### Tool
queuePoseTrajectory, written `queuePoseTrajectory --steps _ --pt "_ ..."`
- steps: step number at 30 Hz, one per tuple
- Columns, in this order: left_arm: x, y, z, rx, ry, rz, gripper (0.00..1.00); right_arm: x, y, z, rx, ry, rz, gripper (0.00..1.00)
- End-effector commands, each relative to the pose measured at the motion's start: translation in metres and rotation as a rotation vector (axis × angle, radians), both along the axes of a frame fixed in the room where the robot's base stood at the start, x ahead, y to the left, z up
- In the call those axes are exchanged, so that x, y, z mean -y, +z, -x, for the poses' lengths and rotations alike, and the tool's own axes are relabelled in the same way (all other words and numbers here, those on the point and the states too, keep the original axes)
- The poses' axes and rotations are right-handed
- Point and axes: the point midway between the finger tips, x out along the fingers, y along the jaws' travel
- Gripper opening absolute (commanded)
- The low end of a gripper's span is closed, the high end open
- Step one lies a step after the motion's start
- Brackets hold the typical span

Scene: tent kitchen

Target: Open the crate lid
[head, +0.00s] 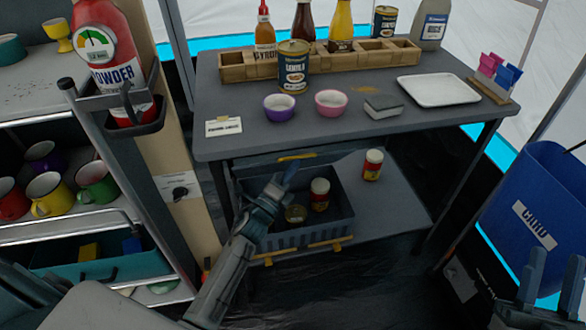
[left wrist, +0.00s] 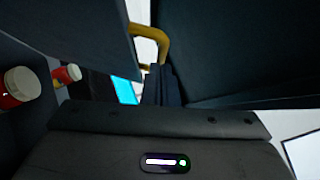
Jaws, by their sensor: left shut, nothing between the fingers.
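The dark grey crate (head: 300,238) stands on the low shelf under the table, with a yellow handle on its front. Its lid (head: 325,158) is raised at the back, and its yellow handle (head: 297,157) is just below the tabletop edge. The lid also shows in the left wrist view (left wrist: 85,35), with its yellow handle (left wrist: 152,38). Inside the crate are a can (head: 296,213) and a red jar with a white cap (head: 320,195). My left gripper (head: 290,174) is shut and empty, above the crate in front of the lid. My right gripper (head: 531,268) is open and empty at the lower right.
Another red jar (head: 373,164) stands on the shelf right of the crate. The grey tabletop (head: 350,135) overhangs closely and carries bowls, a tray and a wooden bottle rack. A blue bin (head: 535,200) is at the right. A shelf unit with mugs (head: 50,195) is at the left.

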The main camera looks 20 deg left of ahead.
Motion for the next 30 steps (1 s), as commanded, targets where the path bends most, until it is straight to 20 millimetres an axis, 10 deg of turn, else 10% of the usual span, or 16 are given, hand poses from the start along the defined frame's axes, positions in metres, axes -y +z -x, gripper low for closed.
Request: queuePoseTrajectory --steps 15,30 --pt "-0.008 0.015 -0.012 -0.051 0.0 0.034 0.0 -0.005 -0.15 -0.007 -0.88 0.026 -0.053 0.36" --pt "-0.01 0.016 -0.015 -0.068 0.0 0.046 0.0 -0.011 -0.201 0.022 -1.163 0.048 -0.065 0.36"
